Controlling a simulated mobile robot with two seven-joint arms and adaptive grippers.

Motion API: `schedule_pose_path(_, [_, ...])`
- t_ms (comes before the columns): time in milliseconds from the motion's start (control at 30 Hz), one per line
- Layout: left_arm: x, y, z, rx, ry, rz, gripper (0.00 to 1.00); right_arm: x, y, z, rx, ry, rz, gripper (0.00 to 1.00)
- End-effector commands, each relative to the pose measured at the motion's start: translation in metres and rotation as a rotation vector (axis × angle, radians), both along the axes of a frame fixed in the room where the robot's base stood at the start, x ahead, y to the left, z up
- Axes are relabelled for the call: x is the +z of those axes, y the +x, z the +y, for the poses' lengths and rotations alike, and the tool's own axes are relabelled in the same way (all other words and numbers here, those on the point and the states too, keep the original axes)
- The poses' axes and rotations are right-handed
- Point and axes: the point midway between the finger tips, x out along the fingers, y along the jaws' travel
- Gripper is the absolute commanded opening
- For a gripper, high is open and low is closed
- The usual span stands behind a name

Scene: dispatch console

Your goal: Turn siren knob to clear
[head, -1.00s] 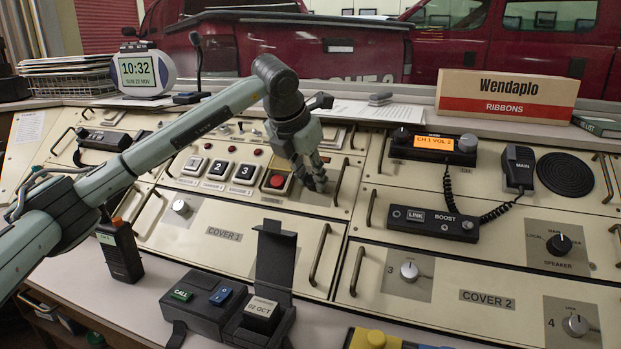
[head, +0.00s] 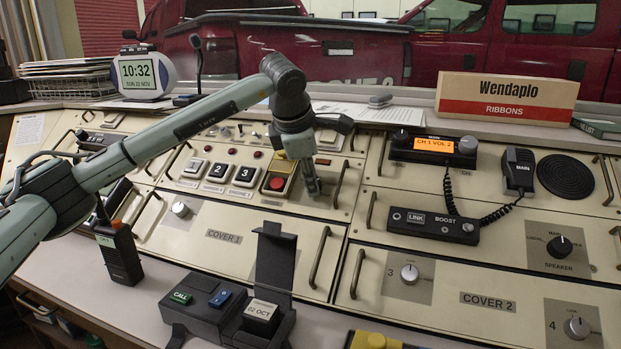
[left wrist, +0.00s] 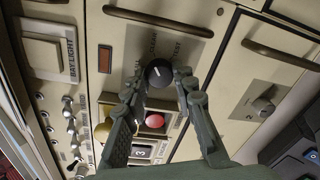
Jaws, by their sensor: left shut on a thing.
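The siren knob (left wrist: 159,73) is round and black with a white pointer line. The knob's white line points up and slightly left in that view. My left gripper (left wrist: 157,83) is shut on the knob, one finger on each side. In the head view my left gripper (head: 313,187) points down at the panel right of the red button, hiding the knob. My right gripper is not in view.
A panel handle (head: 341,183) stands just to the right. A radio handset unit (head: 434,223) and a dark walkie-talkie (head: 119,251) are farther off.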

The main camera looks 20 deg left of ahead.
Motion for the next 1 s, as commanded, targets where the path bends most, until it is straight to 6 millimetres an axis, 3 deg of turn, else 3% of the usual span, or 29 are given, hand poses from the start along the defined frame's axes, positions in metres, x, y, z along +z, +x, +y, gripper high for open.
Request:
schedule_pose_path(800, [0.0006, 0.0003, 0.0, -0.097, 0.064, -0.004, 0.0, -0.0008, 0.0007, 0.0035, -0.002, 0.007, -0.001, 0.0])
schedule_pose_path(833, [0.0006, 0.0003, 0.0, -0.097, 0.064, -0.004, 0.3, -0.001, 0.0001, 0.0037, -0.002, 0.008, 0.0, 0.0])
schedule_pose_path(1000, [0.0005, 0.0002, 0.0, -0.097, 0.063, -0.003, 0.47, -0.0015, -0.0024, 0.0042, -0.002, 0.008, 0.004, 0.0])
